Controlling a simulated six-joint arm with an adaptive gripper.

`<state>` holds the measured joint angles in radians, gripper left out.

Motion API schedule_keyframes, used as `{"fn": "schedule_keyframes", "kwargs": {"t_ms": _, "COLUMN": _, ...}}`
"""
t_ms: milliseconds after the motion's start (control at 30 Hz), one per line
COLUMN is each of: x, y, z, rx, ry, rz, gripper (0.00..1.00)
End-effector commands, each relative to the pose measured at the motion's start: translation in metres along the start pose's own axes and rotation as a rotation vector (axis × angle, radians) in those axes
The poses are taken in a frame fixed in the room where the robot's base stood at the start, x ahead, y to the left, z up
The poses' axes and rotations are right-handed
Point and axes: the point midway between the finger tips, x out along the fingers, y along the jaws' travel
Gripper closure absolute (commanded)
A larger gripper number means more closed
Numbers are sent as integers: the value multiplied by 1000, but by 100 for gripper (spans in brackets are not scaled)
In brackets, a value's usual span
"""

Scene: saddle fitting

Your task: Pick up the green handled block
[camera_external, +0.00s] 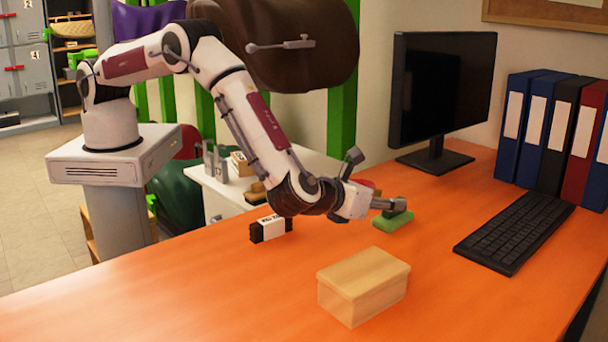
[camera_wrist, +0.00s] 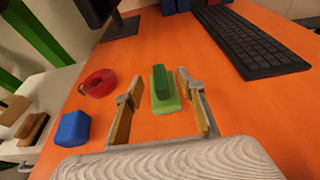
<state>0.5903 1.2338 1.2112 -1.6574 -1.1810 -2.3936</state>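The green handled block (camera_wrist: 165,100) lies on the orange table, a light green base with a darker green handle on top. In the wrist view it sits between and just beyond the two fingers of my gripper (camera_wrist: 156,92), which is open and empty. In the external view the block (camera_external: 393,221) is at the gripper's end, partly hidden by a finger. My gripper (camera_external: 376,180) is low and tilted there, with its fingers spread. I cannot tell whether a finger touches the block.
A wooden box (camera_external: 363,284) stands on the table in front. A black-and-white block (camera_external: 270,229) lies left of my wrist. A red round thing (camera_wrist: 97,83) and a blue block (camera_wrist: 72,129) lie left of the gripper. A keyboard (camera_external: 514,232) and monitor (camera_external: 442,90) are beyond.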

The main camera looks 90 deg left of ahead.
Motion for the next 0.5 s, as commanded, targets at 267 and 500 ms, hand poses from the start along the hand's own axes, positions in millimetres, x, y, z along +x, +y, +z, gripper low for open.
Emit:
{"fn": "schedule_keyframes", "kwargs": {"t_ms": 267, "x": 26, "y": 3, "z": -7, "rx": 0, "ry": 0, "rz": 3, "gripper": 61}}
{"fn": "schedule_keyframes", "kwargs": {"t_ms": 500, "x": 47, "y": 2, "z": -8, "rx": 0, "ry": 0, "rz": 1, "gripper": 61}}
